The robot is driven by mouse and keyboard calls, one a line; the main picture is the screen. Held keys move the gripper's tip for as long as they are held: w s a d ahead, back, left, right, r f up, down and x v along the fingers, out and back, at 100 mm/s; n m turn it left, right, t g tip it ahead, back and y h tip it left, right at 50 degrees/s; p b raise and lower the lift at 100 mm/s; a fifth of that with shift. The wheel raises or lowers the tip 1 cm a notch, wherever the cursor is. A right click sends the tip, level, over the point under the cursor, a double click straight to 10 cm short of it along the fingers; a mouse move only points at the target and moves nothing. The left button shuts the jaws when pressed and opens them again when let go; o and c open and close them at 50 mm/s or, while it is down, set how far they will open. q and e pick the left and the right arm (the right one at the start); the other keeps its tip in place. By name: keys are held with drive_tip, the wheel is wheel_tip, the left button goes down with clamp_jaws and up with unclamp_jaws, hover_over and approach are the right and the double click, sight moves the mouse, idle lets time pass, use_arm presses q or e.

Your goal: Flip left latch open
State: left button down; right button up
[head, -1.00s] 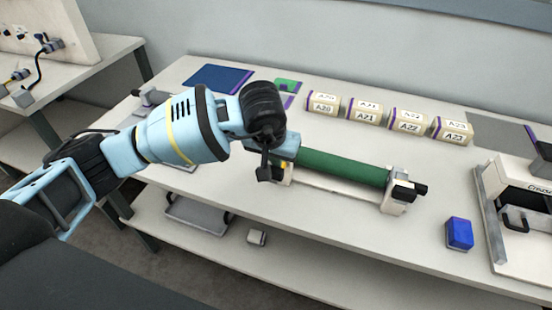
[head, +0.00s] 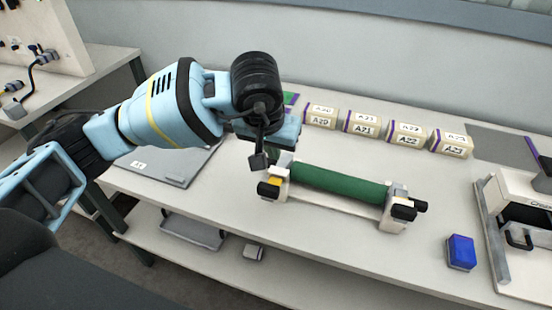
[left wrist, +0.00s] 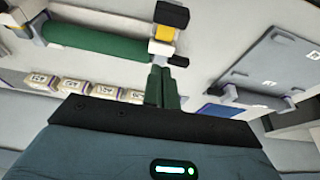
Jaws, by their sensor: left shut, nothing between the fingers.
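A green roll (head: 335,183) lies in a white stand on the table, and it also shows in the left wrist view (left wrist: 95,40). The left latch (head: 268,188), a black block with a yellow part, sits at the stand's left end. It shows at the top of the left wrist view (left wrist: 171,15). I cannot tell whether it is open. The right latch (head: 404,208) is black, at the other end. My left gripper (head: 281,155) is shut and empty, pointing down just behind the left end of the stand. Its dark green fingers (left wrist: 161,68) appear apart from the black latch block.
Several labelled cartons (head: 363,123) stand in a row behind the roll. A blue box (head: 461,252) and a white machine (head: 520,215) are at the right. A flat grey device (head: 180,165) lies left of the stand. The table in front of the roll is clear.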

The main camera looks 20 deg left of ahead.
use_arm(q)
drive_tip(key=shift+w+v, duration=0.2)
drive_tip(key=shift+v, duration=0.9)
use_arm(e)
drive_tip(key=shift+s+f, duration=0.35)
use_arm(q)
drive_tip(key=shift+w, duration=0.15)
use_arm(e)
drive_tip(key=shift+w+r, duration=0.15)
drive_tip(key=shift+w, duration=0.15)
